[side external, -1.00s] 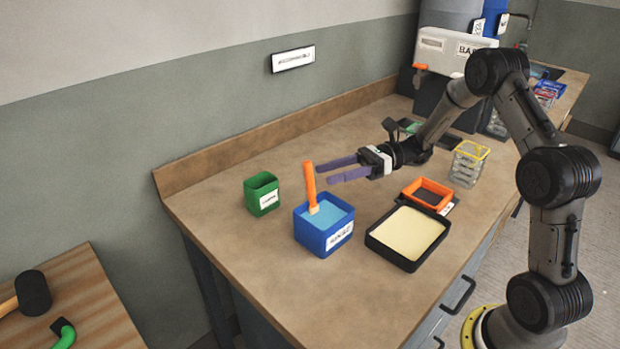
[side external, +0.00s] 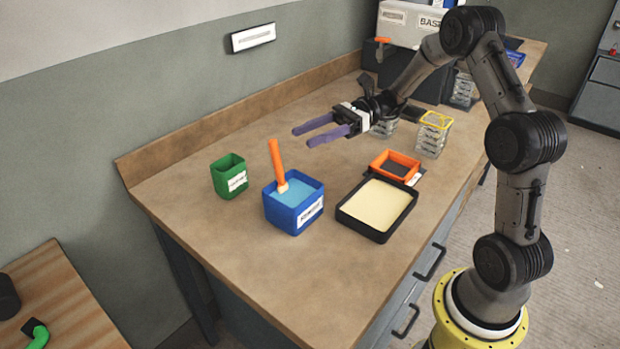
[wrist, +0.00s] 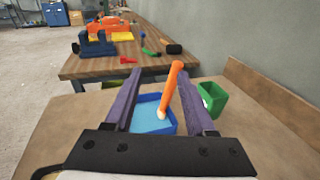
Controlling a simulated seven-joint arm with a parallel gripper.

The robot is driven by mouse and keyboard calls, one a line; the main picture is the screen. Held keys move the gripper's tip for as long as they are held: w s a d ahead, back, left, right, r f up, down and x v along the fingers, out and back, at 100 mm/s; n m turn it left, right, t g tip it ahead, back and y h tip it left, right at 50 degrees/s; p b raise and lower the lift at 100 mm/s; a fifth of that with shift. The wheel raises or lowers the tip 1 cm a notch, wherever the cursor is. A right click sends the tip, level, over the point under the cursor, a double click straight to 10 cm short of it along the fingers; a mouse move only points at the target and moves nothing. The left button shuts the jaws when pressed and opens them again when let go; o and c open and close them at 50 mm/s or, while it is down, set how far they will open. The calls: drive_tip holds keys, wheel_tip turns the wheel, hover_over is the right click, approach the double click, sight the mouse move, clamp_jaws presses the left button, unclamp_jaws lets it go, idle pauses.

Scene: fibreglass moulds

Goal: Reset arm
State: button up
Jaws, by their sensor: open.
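My gripper (side external: 312,131) is open and empty, held in the air above the workbench (side external: 240,270). Its two purple fingers are spread apart and point left in the side view. They also show in the wrist view (wrist: 166,78), with the blue container between them in the picture. The blue container (side external: 293,216) stands on the bench below and in front of my gripper. It holds light blue liquid, and an orange-handled brush (side external: 277,160) leans upright in it. My gripper touches nothing.
A green container (side external: 229,177) stands left of the blue one. A black tray with cream filling (side external: 376,205), an orange frame (side external: 395,163) and a yellow-rimmed clear container (side external: 434,135) stand to the right. A second table with tools (wrist: 125,62) lies beyond. The front bench area is clear.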

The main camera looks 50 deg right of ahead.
drive_tip(key=s+a+r+n+g+h, duration=0.2)
drive_tip(key=s+a+r+n+g, duration=0.3)
drive_tip(key=s+a+r, duration=0.4)
drive_tip(key=s+a+f+n+h, duration=0.1)
drive_tip(key=s+a+n+h, duration=0.45)
drive_tip(key=s, duration=0.35)
drive_tip(key=s+d+f+n+t+h, duration=0.2)
drive_tip(key=s+d+f+n+h, duration=0.15)
drive_tip(key=s+n+h, duration=0.35)
drive_tip(key=d+f+n+t+h, duration=0.2)
drive_tip(key=d+n+t, duration=0.1)
drive_tip(key=d, duration=0.5)
drive_tip(key=shift+s+d+n, duration=0.25)
drive_tip(key=shift+d+n, duration=0.15)
drive_tip(key=shift+n, duration=0.35)
drive_tip(key=shift+f, duration=0.1)
